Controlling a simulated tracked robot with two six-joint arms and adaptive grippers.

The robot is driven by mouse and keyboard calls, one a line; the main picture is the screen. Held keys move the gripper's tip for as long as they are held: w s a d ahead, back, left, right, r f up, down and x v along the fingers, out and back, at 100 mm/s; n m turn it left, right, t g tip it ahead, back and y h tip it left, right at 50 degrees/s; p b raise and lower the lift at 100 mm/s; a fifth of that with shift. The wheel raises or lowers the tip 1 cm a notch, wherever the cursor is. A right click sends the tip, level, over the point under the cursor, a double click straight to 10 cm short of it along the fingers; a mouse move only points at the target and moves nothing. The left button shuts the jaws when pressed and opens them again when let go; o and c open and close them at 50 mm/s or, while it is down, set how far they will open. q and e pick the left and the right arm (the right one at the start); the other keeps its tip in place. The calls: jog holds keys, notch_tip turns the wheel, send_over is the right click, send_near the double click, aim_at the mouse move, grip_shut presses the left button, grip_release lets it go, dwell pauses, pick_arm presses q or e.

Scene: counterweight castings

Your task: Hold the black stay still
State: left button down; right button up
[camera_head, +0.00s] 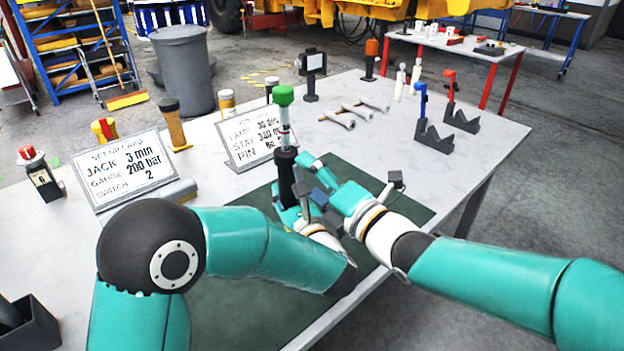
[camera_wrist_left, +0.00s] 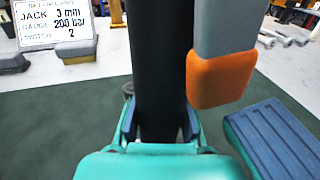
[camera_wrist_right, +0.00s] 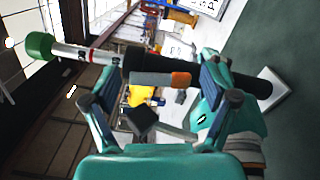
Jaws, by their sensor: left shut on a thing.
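The black stay (camera_head: 286,175) stands upright on the green mat (camera_head: 420,205), with a pale rod and a green cap (camera_head: 283,95) on top. My left gripper (camera_head: 290,212) is shut on its lower part; in the left wrist view the stay (camera_wrist_left: 160,70) rises between the finger pads. My right gripper (camera_head: 328,182) is just right of the stay. In the right wrist view its fingers (camera_wrist_right: 160,95) are spread wide. A small grey-and-orange piece (camera_wrist_right: 180,79) lies across the gap between them, beside the stay; it also shows in the left wrist view (camera_wrist_left: 215,80).
Two text cards (camera_head: 127,170) (camera_head: 252,136) stand behind the arms. Several bottles, lying metal pins (camera_head: 340,119) and black V-shaped stands (camera_head: 433,137) are on the white table. The table's right side is mostly clear. A dark tray (camera_head: 30,325) is at the lower left.

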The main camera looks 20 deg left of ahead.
jog(key=shift+f, duration=0.3)
jog(key=s+d+n, duration=0.2)
jog(key=s+d, duration=0.4)
jog(key=d, duration=0.5)
jog(key=w+d+f+m+h, duration=0.4)
jog(key=w+d+m+h, duration=0.1)
jog(key=m, duration=0.5)
jog(key=w+d+f+m+t+h, duration=0.1)
jog(key=w+d+f+m+h, duration=0.4)
jog(key=w+d+m, duration=0.3)
jog(key=shift+w+d+f+m+h, duration=0.15)
jog(key=shift+w+d+m+h, duration=0.2)
jog(key=shift+d+m, duration=0.6)
jog(key=shift+s+a+m, duration=0.1)
jog(key=shift+a+m, duration=0.15)
pick_arm(q)
jog(key=c, duration=1)
grip_release()
